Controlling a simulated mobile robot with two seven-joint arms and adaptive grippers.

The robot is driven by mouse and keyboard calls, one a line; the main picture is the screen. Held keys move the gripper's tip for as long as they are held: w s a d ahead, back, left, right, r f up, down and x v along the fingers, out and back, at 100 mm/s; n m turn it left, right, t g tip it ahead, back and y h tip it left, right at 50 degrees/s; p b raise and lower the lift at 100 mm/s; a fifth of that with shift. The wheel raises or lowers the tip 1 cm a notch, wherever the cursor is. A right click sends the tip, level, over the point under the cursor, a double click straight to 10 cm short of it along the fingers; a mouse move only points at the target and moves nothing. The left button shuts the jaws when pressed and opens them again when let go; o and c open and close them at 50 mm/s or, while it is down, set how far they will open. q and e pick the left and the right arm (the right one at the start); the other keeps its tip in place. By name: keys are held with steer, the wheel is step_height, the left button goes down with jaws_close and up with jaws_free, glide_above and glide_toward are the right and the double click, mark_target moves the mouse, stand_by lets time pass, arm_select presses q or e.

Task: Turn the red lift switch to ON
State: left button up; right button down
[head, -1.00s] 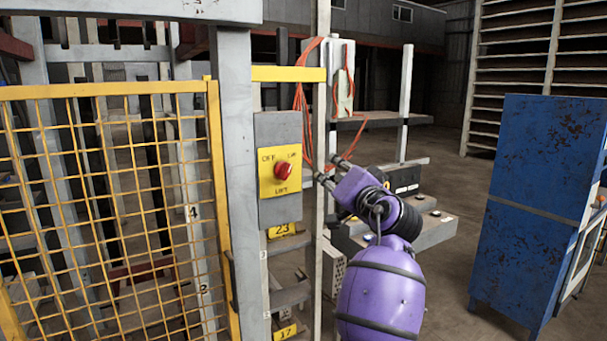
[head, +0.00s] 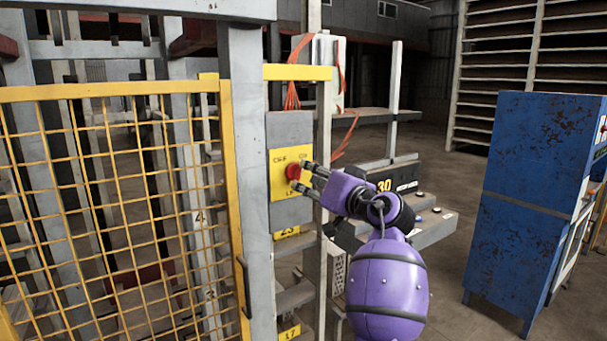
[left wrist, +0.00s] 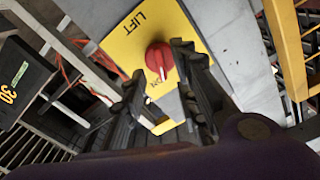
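The red lift switch (head: 293,172) is a round red knob on a yellow plate (head: 281,189) marked OFF, ON and LIFT. The plate is on a grey box (head: 285,128) fixed by the post. My left gripper (head: 302,175) is at the knob's right side, with its fingers apart. In the left wrist view the red knob (left wrist: 159,57) shows a white pointer line and lies just ahead of and between the open fingertips (left wrist: 168,62). I cannot tell whether the fingers touch it. My right gripper is not in view.
A yellow mesh gate (head: 120,200) stands left of a grey post (head: 247,180). A blue rusty cabinet (head: 530,200) stands at the right. A grey bench (head: 430,230) is behind my arm. Orange cables (head: 292,95) hang behind the box.

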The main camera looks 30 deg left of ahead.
mark_target(300, 175)
arm_select(q)
steer(key=x, duration=0.2)
steer(key=shift+a+r, duration=0.1)
steer(key=shift+a, duration=0.3)
steer(key=shift+w+a, duration=0.2)
steer(key=shift+a, duration=0.1)
steer(key=shift+c, duration=0.4)
jaws_close()
